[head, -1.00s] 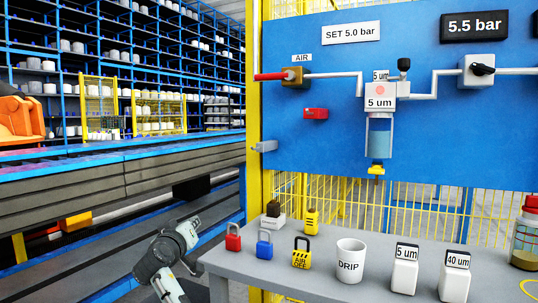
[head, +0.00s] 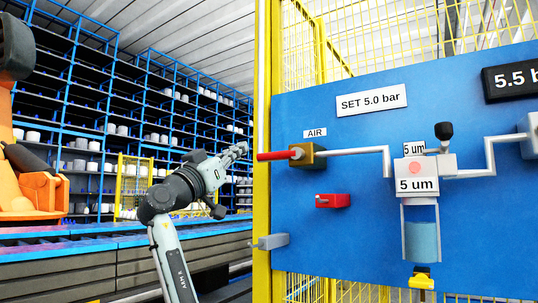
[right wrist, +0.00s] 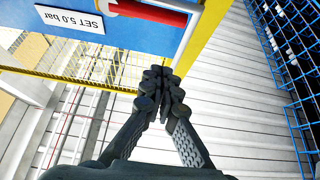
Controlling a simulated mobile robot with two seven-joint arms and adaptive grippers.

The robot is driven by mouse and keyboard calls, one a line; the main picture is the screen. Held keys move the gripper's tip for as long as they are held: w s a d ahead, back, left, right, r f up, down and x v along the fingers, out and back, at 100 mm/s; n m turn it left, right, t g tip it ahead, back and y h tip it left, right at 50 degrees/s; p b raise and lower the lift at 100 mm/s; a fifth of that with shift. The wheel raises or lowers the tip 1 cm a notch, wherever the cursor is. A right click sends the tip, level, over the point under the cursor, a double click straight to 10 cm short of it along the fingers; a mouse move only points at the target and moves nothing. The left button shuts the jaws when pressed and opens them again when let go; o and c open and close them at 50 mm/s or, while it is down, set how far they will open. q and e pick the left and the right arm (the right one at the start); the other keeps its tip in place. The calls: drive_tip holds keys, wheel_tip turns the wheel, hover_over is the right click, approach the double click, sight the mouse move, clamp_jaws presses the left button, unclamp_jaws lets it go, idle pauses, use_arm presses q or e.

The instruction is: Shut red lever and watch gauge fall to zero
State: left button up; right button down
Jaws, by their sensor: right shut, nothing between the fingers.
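The red lever (head: 276,156) lies level, pointing left from the brass valve (head: 308,155) under the AIR label, in line with the pipe. Its red handle also crosses the top of the right wrist view (right wrist: 152,9). The gauge display (head: 516,79) is cut off by the right edge of the head view; "5.5 b" shows. My right gripper (head: 238,152) is shut and empty, left of the lever's free end and at about its height. Its closed fingertips show in the right wrist view (right wrist: 163,80), apart from the lever. My left gripper is out of view.
A yellow post (head: 263,90) stands at the blue panel's left edge, behind the lever. A red block (head: 333,201) and a grey fitting (head: 272,242) sit below the valve. The filter bowl (head: 421,238) hangs further right. Blue shelving is behind my arm.

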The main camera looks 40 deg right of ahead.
sight(278, 155)
drive_tip(key=shift+a+r, duration=0.15)
drive_tip(key=p+x, duration=0.3)
drive_tip(key=x, duration=0.6)
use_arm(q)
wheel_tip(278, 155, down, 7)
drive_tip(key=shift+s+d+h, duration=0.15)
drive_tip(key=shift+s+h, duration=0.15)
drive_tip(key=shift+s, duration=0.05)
use_arm(e)
drive_tip(key=shift+w+d+f, duration=0.1)
drive_tip(key=shift+d+f, duration=0.3)
drive_tip(key=shift+f, duration=0.45)
drive_tip(key=shift+w+d+f, duration=0.1)
drive_tip(key=shift+d+f, duration=0.3)
drive_tip(key=shift+f, duration=0.45)
drive_tip(key=shift+f, duration=0.1)
